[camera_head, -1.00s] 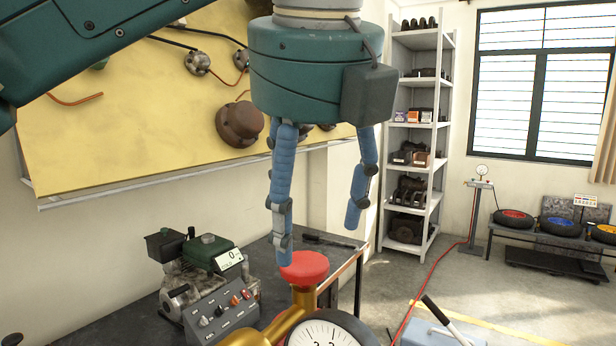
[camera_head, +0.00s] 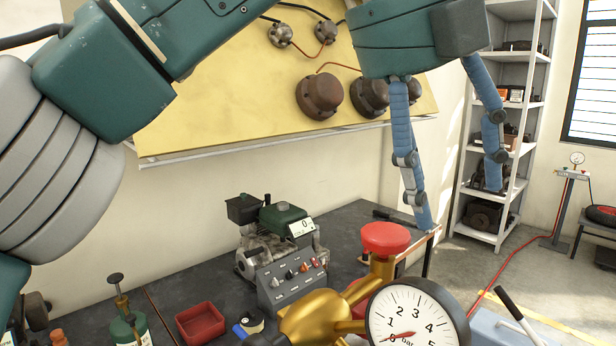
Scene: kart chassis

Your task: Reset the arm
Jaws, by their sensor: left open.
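My left arm comes in from the left, and its green-bodied left gripper (camera_head: 455,190) points down with blue fingers spread wide. It is open and nothing shows between the fingers. One finger's tip hangs just beside and behind a red knob (camera_head: 385,238) on a gold valve body (camera_head: 318,315); I cannot tell whether they touch. A round white pressure gauge (camera_head: 415,315) sits in front of the valve. My right gripper is not in the view.
A dark workbench (camera_head: 190,283) holds an engine unit with a control box (camera_head: 292,282), a red tray (camera_head: 201,325) and a green bottle (camera_head: 128,328). A yellow panel (camera_head: 215,115) with round brown parts hangs behind. A shelf rack (camera_head: 515,110) stands right, with open floor near it.

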